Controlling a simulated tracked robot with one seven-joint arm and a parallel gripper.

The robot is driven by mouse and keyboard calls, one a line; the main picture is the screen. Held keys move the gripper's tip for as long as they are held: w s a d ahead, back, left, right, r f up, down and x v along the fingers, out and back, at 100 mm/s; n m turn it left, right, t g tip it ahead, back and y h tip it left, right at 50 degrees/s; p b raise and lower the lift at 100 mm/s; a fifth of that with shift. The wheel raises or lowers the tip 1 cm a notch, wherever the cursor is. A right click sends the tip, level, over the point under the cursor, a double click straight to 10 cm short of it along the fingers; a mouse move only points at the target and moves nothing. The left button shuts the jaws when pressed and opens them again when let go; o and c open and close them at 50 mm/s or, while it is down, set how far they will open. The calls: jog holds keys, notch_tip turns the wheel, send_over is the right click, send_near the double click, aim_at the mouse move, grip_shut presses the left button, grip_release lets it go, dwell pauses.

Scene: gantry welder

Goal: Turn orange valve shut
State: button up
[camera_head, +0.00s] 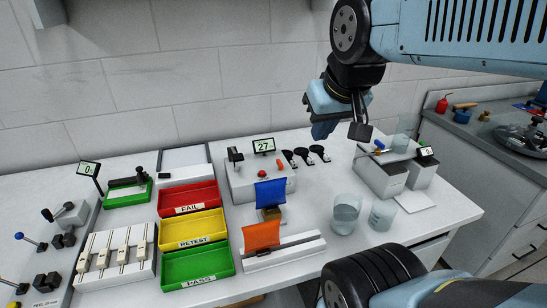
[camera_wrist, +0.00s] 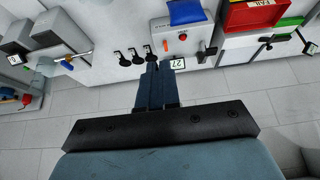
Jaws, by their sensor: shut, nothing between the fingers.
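A small orange part with a blue lever beside it (camera_head: 378,151) sits on the grey-white unit at the right of the bench; it may be the orange valve, but it is too small to tell. It also shows at the left of the wrist view (camera_wrist: 68,63). My gripper (camera_head: 322,132) hangs above the back of the bench, left of that part and well apart from it. In the wrist view its two fingers (camera_wrist: 158,66) are together with nothing between them, in front of the display reading 27 (camera_wrist: 177,63).
Red (camera_head: 189,197), yellow (camera_head: 194,229) and green (camera_head: 198,265) trays stand at the left. Two glass beakers (camera_head: 345,214) (camera_head: 382,214) stand in front of the right unit. Blue (camera_head: 270,191) and orange (camera_head: 261,235) panels stand mid-bench. A tiled wall (camera_head: 230,95) is behind.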

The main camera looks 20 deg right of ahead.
aim_at(280, 162)
jog(key=shift+o, duration=1.4)
jog(key=shift+w+r+m, duration=0.1)
jog(key=shift+w+m, duration=0.2)
jog(key=shift+w, duration=0.15)
jog(key=o, duration=0.9)
jog(key=w+f+m+g, duration=0.1)
jog(key=w+m+g, duration=0.1)
jog(key=w+m, duration=0.6)
jog(key=shift+w+f+g, duration=0.15)
jog(key=shift+w+g, duration=0.25)
jog(key=shift+w, duration=0.65)
jog(key=shift+o, duration=0.2)
jog(key=w+f+m+g, duration=0.1)
jog(key=w+f+m, duration=0.2)
jog(key=w+m, duration=0.1)
jog(key=w+f+m+g, duration=0.1)
jog(key=w+f+m, duration=0.2)
jog(key=w+m, duration=0.2)
jog(key=shift+w+a+f+g, duration=0.15)
jog(key=shift+w+f+g, duration=0.2)
jog(key=shift+w, duration=0.9)
notch_tip(280, 162, down, 14)
jog(key=shift+w+r, duration=0.1)
jog(key=shift+w, duration=0.05)
jog(key=shift+c, duration=0.4)
jog(key=c, duration=1)
